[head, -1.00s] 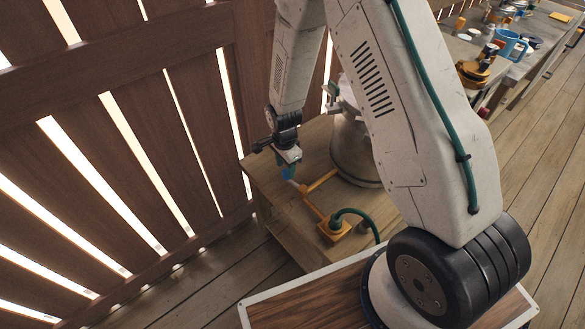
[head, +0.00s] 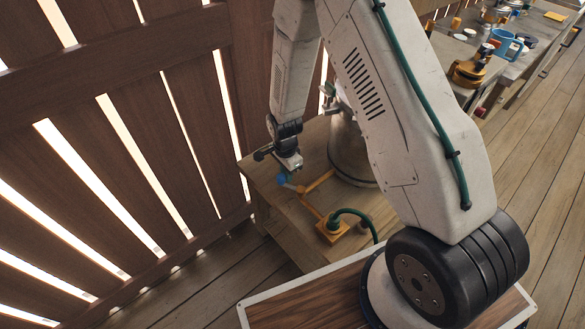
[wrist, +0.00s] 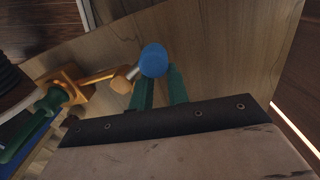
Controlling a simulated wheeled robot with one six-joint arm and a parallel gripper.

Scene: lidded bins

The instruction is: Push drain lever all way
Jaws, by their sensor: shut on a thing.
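The drain lever ends in a blue knob (head: 283,179), joined by a short pale stem to the orange pipework (head: 320,181) low in front of a grey metal drum (head: 353,152). My gripper (head: 288,172) is at the knob, above the wooden stand. In the wrist view, the blue knob (wrist: 153,60) is at the tips of my green fingers (wrist: 161,78) and covers part of the left one. The fingers are shut on the knob; the exact contact is partly hidden. The orange pipe (wrist: 97,78) runs left from the stem.
The drum and pipework sit on a wooden stand (head: 270,205). A green hose (head: 357,213) rises from an orange base block (head: 332,230). A slatted wooden fence (head: 120,150) stands close on the left. A bench (head: 520,55) with tins and cups is at the back right.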

